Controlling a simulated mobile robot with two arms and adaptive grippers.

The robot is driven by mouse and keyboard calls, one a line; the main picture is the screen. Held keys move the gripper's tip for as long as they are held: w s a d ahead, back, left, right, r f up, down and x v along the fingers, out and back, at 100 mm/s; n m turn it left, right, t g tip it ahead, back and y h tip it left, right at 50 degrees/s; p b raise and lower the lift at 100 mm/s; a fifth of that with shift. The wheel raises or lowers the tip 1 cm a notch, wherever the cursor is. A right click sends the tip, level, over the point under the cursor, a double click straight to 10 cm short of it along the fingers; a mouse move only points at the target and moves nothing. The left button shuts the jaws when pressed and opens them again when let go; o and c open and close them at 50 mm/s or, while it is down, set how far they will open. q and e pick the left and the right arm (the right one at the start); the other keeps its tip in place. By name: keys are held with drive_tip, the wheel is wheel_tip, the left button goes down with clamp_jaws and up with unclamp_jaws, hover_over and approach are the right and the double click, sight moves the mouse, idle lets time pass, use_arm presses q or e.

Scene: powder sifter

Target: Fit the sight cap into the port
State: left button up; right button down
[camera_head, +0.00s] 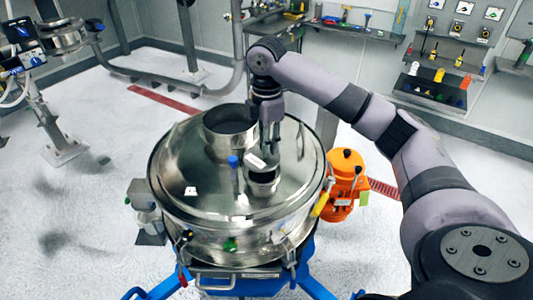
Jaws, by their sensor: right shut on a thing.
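The port (263,186) is a short metal collar that stands up from the round lid of the steel sifter. My right gripper (270,148) points down from above, just over the port. It is shut on a small pale piece, which I take to be the sight cap (256,162). The cap looks tilted and is at the port's upper rim. I cannot tell whether it touches the rim. The fingers hide part of the cap. My left gripper is not in view.
A wider open collar (229,129) rises from the lid behind the port. A blue-topped post (233,162) stands close to the port's left. The sifter lid (180,165) is mostly bare. An orange unit (345,178) stands right of the sifter. Shelves with tools line the back wall.

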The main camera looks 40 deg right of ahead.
wheel_tip(320, 180, down, 4)
drive_tip(key=shift+f+p, duration=0.1)
drive_tip(key=shift+p, duration=0.55)
drive_tip(key=shift+f, duration=0.1)
drive_tip(key=c, duration=1.4)
unclamp_jaws()
drive_tip(key=shift+f, duration=0.1)
drive_tip(key=shift+o, duration=0.2)
wheel_tip(320, 180, up, 7)
drive_tip(key=b, duration=0.3)
drive_tip(key=shift+f, duration=0.15)
wheel_tip(320, 180, up, 4)
drive_tip(key=shift+r+p, duration=0.2)
drive_tip(key=shift+p, duration=0.15)
drive_tip(key=shift+r, duration=0.6)
